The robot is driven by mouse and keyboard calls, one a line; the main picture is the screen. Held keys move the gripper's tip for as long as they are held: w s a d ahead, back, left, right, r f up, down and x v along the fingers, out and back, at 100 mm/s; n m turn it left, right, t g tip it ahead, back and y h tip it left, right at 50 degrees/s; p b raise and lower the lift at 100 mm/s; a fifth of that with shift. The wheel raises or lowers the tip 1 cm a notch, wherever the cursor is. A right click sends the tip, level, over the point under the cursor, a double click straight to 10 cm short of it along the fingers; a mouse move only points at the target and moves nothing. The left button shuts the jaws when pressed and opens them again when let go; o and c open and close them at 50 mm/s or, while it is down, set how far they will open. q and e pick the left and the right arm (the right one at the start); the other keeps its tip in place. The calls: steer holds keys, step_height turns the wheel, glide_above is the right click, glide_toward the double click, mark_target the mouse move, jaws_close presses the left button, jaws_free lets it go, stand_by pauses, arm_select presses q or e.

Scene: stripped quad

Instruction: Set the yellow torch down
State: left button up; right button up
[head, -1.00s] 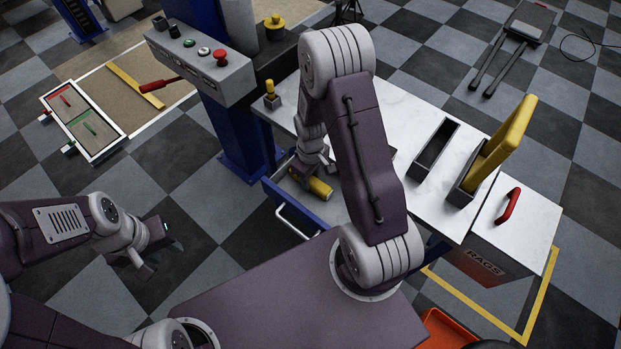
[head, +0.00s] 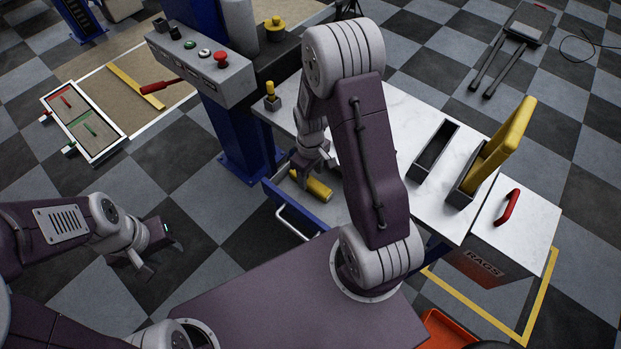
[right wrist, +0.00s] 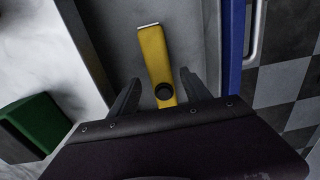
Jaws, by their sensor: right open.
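The yellow torch (head: 311,184) lies in the open blue drawer (head: 296,219) of the workbench. In the right wrist view the yellow torch (right wrist: 156,58) lies lengthwise on the grey drawer floor, a round black part on it near my gripper. My right gripper (head: 306,178) is over the drawer at the torch. In the right wrist view its two fingers (right wrist: 158,84) are apart on either side of the torch, with gaps between. My left gripper (head: 146,268) hangs over the floor at the left, away from the drawer; its jaw opening is too small to judge.
The white bench top (head: 395,118) carries a dark open tray (head: 436,150) and a yellow upright thing (head: 505,140). A grey control box (head: 203,66) stands behind the drawer. A green block (right wrist: 33,125) lies on the white surface beside the drawer.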

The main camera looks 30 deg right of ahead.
mark_target(311, 181)
step_height(311, 181, up, 9)
steer(key=s+a+r+m+t, duration=0.1)
steer(key=s+a+r+m, duration=0.2)
steer(key=s, duration=0.5)
steer(key=shift+s+a+m+p, duration=0.15)
steer(key=shift+a+m+p, duration=0.3)
steer(key=shift+a+m, duration=0.5)
